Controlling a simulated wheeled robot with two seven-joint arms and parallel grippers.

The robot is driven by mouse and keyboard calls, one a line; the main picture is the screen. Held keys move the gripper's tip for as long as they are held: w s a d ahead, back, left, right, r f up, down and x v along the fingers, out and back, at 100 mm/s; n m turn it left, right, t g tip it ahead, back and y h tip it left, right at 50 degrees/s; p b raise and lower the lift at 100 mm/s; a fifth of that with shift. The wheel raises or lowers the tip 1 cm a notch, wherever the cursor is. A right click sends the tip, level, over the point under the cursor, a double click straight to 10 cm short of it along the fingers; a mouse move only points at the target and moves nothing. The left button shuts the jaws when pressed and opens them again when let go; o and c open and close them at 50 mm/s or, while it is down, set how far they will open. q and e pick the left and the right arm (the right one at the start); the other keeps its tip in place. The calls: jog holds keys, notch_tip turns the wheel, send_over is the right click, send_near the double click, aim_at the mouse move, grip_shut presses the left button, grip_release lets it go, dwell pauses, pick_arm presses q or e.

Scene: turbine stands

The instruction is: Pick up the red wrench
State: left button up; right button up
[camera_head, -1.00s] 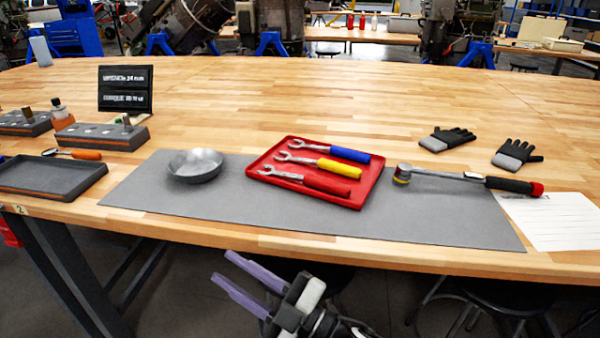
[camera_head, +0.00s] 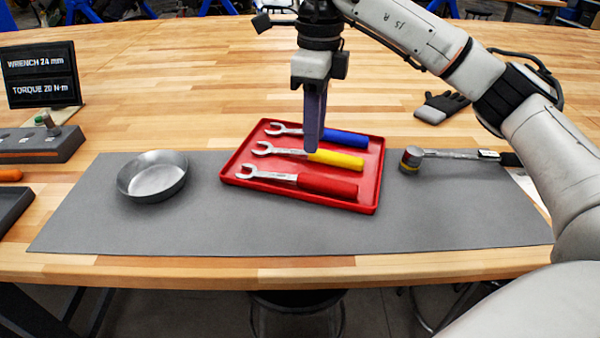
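The red wrench (camera_head: 325,186) lies in the red tray (camera_head: 368,202), nearest the front edge, its metal jaw to the left and its red handle to the right. The yellow wrench (camera_head: 335,158) lies behind it and the blue wrench (camera_head: 345,138) behind that. My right gripper (camera_head: 313,150) points down over the tray, its fingertips by the yellow wrench and behind the red one. Its fingers are seen edge-on, one covering the other, so the gap is hidden. It is not on the red wrench. My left gripper is out of view.
A metal bowl (camera_head: 153,177) stands on the grey mat (camera_head: 200,232) left of the tray. A torque wrench (camera_head: 440,155) lies to the right, partly behind my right arm. A black sign (camera_head: 40,75) stands at the back left. A glove (camera_head: 441,107) lies behind the torque wrench.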

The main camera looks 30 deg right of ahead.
aim_at(314, 178)
jog(key=f, duration=0.3)
jog(key=shift+s+d+f, duration=0.1)
jog(key=shift+d+f, duration=0.05)
jog(key=shift+d, duration=0.15)
jog(key=shift+a+f+p, duration=0.15)
jog(key=shift+f+p, duration=0.2)
jog(key=shift+f, duration=2.85)
jog(key=shift+c, duration=0.3)
grip_shut()
